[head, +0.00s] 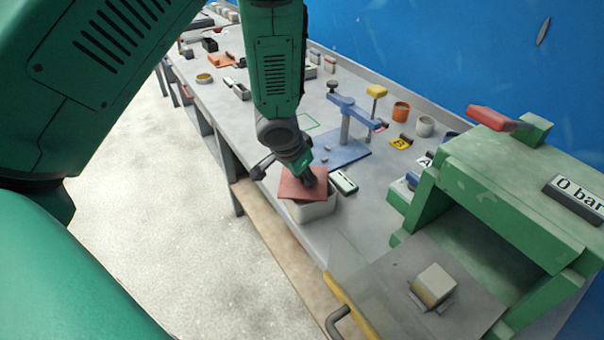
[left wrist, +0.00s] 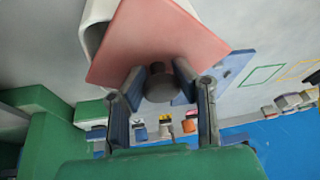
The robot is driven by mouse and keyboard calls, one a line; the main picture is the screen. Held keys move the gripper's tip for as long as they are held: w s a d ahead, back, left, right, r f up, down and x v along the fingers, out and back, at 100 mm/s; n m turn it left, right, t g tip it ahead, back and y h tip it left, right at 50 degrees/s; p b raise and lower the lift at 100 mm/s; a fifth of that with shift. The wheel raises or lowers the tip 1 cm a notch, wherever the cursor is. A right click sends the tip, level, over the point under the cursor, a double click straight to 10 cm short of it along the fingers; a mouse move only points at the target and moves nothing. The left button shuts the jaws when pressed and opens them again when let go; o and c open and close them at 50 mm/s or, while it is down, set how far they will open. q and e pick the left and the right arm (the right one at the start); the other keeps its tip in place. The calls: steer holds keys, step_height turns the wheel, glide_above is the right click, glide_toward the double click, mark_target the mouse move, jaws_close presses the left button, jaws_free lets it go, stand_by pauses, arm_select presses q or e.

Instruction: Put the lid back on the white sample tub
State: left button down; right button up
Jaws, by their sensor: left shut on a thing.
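The white sample tub (head: 318,210) stands on the grey bench near its front edge. A flat reddish lid (head: 297,187) with a dark knob lies over the tub's opening, turned askew, with one corner reaching past the rim toward the bench edge. Whether it touches the rim I cannot tell. My left gripper (head: 309,176) is above the lid, shut on its knob. In the left wrist view the fingers (left wrist: 160,90) are on either side of the dark knob, below the lid (left wrist: 155,42), and part of the white tub (left wrist: 98,25) shows behind it. My right gripper is not in view.
A green press-like machine (head: 505,190) stands at the right, with a pale block (head: 434,284) on a plate before it. A blue stand (head: 345,120) is behind the tub, and a small dark-and-white case (head: 344,183) lies close beside it.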

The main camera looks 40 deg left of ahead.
arm_select(q)
steer(key=shift+d, duration=0.1)
steer(key=shift+d+r, duration=0.15)
steer(key=shift+d, duration=0.7)
stand_by(0.5)
steer(key=shift+a, duration=0.25)
stand_by(0.3)
steer(key=c, duration=1.2)
jaws_free()
